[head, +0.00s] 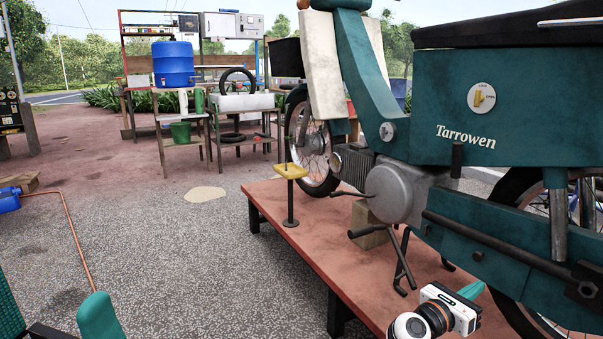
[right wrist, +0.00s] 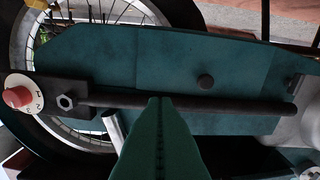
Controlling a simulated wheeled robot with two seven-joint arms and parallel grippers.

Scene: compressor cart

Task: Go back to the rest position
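My right gripper (head: 472,290) is in the lower right of the head view, in front of the motorbike's side and apart from it as far as I can tell. Its green fingers (right wrist: 160,135) are together in the right wrist view, with only a seam between them and nothing held. My left gripper (head: 50,290) shows in part at the lower left of the head view. Its two teal fingers stand wide apart, with nothing seen between them. The rest of the left gripper is cut off by the frame edge.
A teal motorbike (head: 440,105) stands on a low red platform (head: 300,225). A black bar (right wrist: 200,103) and a red knob (right wrist: 18,97) are close to my right gripper. A copper-coloured line (head: 75,235) runs near my left gripper. Gravel ground in the middle is clear.

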